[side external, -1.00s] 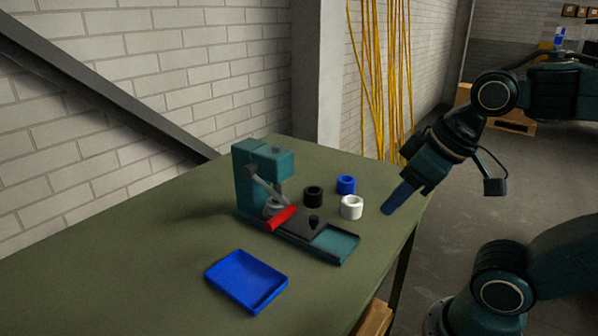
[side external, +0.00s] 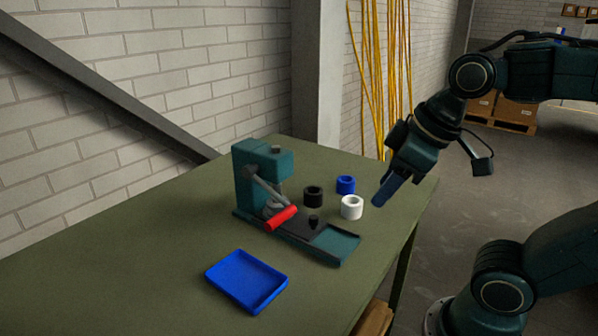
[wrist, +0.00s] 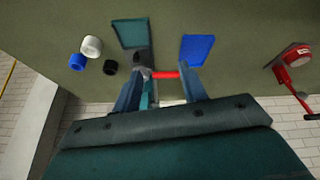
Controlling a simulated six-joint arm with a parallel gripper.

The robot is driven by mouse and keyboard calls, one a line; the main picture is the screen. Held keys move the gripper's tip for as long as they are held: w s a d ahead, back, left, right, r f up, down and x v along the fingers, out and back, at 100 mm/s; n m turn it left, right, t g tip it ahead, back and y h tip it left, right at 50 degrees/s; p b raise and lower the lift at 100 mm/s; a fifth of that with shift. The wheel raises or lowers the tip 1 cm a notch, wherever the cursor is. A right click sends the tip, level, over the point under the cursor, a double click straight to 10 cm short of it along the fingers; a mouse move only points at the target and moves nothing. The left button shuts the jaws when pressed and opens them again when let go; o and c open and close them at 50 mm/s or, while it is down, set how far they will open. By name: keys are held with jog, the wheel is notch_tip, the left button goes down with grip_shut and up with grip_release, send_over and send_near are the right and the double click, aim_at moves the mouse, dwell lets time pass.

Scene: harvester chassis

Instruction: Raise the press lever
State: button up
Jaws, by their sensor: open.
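The teal press (side external: 246,184) stands on the green table, with its base plate reaching toward the front right. Its lever is a grey bar (side external: 266,188) with a red handle (side external: 281,218), and it slopes down so that the handle is low over the base. The red handle also shows between my fingers in the wrist view (wrist: 165,75), farther off. My gripper (side external: 379,203) is open and empty, with blue fingers, to the right of the press and apart from the lever. In the wrist view the gripper (wrist: 162,90) spans the press area.
A black ring (side external: 313,196), a blue ring (side external: 345,184) and a white ring (side external: 351,207) stand between the press and my gripper. A blue tray (side external: 246,281) lies in front of the press. A red device (wrist: 296,56) shows at the right in the wrist view.

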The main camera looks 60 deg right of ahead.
jog(key=w+a+r+n+g, duration=0.1)
jog(key=w+r+n+g, duration=0.15)
jog(key=w+n, duration=0.65)
jog(key=n+g, duration=0.1)
jog(key=n, duration=0.6)
send_over(277, 217)
jog(key=s, duration=0.2)
jog(key=f, duration=0.2)
jog(key=shift+r, duration=0.25)
jog(key=shift+f, duration=0.1)
jog(key=f, duration=0.4)
jog(key=w+f, duration=0.1)
jog(key=f, duration=0.4)
jog(key=w+f, duration=0.1)
jog(key=f, duration=0.3)
jog(key=shift+f, duration=0.25)
grip_shut()
